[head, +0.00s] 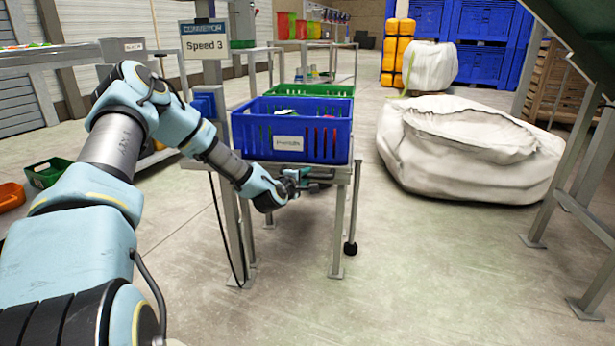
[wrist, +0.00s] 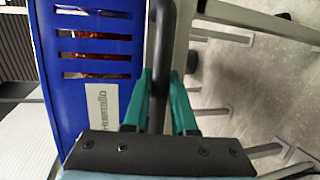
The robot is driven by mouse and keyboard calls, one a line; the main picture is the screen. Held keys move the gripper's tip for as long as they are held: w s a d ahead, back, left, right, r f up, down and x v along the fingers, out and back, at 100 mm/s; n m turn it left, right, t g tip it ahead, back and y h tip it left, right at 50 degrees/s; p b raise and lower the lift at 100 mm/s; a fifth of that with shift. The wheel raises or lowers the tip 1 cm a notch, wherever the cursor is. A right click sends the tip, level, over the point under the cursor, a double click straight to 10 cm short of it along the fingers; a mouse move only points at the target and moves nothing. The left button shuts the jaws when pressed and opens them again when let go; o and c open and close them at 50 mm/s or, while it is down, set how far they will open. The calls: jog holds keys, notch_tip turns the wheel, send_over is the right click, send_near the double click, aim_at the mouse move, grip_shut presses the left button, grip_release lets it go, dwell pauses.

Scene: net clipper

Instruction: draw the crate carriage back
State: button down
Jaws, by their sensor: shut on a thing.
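A blue slotted crate (head: 330,140) with a white label sits on a metal frame, the carriage (head: 342,180), in the head view. The crate also fills the left of the wrist view (wrist: 90,42), its label turned sideways. My gripper (head: 305,180) is at the near side of the frame, just below the crate's front. In the wrist view its green fingers (wrist: 160,85) are shut on a dark bar handle (wrist: 160,45), one finger on each side. The crate's contents show only in part, with something red behind the slots. The handle is mostly hidden by my gripper in the head view.
A green crate (head: 312,90) stands behind the blue one. A large white sack (head: 470,155) lies on the floor to the right. A post with a "Speed 3" sign (head: 205,45) rises at the left. The floor in front is clear.

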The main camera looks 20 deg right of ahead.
jog(key=shift+w+a+f, duration=0.1)
jog(key=shift+w+a, duration=0.15)
jog(key=shift+a, duration=0.15)
jog(key=c, duration=1.1)
grip_release()
jog(key=o, duration=0.4)
jog(key=shift+s+d, duration=0.1)
jog(key=shift+d, duration=0.05)
jog(key=shift+c, duration=0.2)
jog(key=p+v, duration=0.2)
jog(key=v, duration=0.9)
jog(key=shift+d, duration=0.1)
